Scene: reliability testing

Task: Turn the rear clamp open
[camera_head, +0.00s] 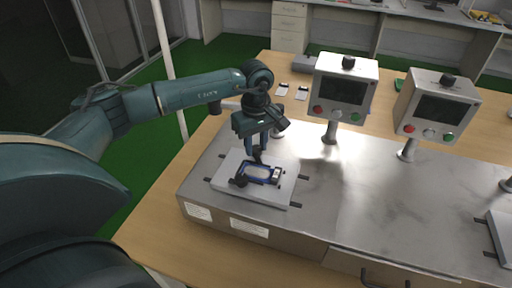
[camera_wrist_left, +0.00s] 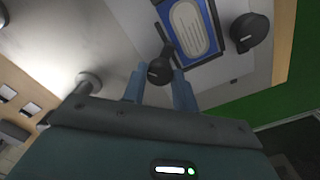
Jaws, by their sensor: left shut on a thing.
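A blue-framed device (camera_head: 262,172) lies on a pale fixture plate (camera_head: 229,168) on the metal bench; it also shows in the left wrist view (camera_wrist_left: 186,30). The rear clamp (camera_wrist_left: 158,71), with a black rounded knob, stands at the device's far edge. My left gripper (camera_head: 257,148) reaches down over it from above. In the left wrist view its two blue-grey fingers (camera_wrist_left: 159,88) stand on either side of the knob, shut on it. The front clamp (camera_head: 239,181) is black and sits at the device's near left corner, clear of the gripper. My right gripper is out of view.
Two control boxes with screens and buttons, a nearer left one (camera_head: 343,90) and a right one (camera_head: 437,107), stand on posts behind and right of the fixture. The metal bench top (camera_head: 375,200) between is clear. Another plate (camera_head: 502,232) lies at the right edge.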

